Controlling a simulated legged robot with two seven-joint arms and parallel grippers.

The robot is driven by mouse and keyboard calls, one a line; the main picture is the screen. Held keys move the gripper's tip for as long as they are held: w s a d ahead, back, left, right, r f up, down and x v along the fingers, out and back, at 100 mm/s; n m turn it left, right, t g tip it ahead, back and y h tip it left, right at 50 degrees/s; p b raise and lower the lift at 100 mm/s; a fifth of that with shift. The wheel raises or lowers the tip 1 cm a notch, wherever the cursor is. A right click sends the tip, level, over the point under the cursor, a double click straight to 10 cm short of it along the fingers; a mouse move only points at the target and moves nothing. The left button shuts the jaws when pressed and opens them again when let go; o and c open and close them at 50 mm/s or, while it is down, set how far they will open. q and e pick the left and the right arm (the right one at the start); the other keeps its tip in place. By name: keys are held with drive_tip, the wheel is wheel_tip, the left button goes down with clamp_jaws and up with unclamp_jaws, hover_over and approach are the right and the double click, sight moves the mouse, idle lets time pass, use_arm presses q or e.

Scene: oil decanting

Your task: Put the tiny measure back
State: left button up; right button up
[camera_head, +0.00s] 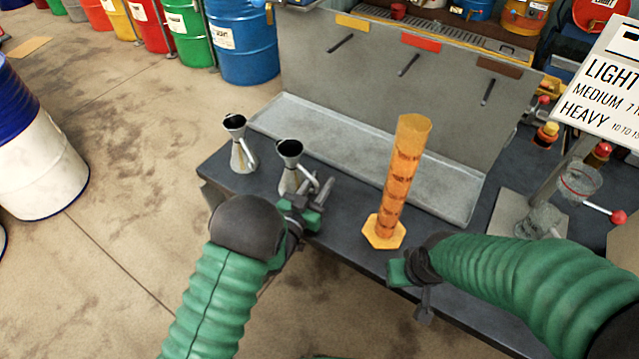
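Two small metal measures with dark funnel mouths stand upright at the left end of the dark bench. One metal measure (241,150) is farther left. The other metal measure (289,160) is close to my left gripper (317,187), whose fingers are at its handle side. I cannot tell which is the tiny one, nor whether the fingers close on the handle. The measure's lower part is partly hidden by the gripper. My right gripper (412,285) is at the bench's front edge, beside the orange cylinder's base, with no held object visible; its finger opening is unclear.
A tall orange graduated cylinder (402,165) stands upright between my grippers. Behind is a grey tray (350,150) with an upright back panel (380,85). A sign (605,85), glass vessel (580,181) and small bottles (546,135) are at right. Drums (240,40) line the back left.

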use_arm(q)
drive_tip(key=b+v, duration=0.1)
drive_tip(key=v, duration=1.1)
drive_tip(key=shift+r, duration=0.1)
drive_tip(key=a+f+n+g+y, duration=0.3)
drive_tip(key=a+g+y, duration=0.3)
drive_tip(key=a, duration=0.4)
drive_tip(key=s+a+n+g+y, duration=0.1)
drive_tip(key=s+a+g, duration=0.2)
drive_tip(key=s, duration=0.5)
drive_tip(key=s+a+r+n+g+y, duration=0.1)
drive_tip(key=s+a+g, duration=0.3)
drive_tip(key=s, duration=0.5)
drive_tip(key=shift+r+n+y, duration=0.2)
drive_tip(key=shift+n+y, duration=0.3)
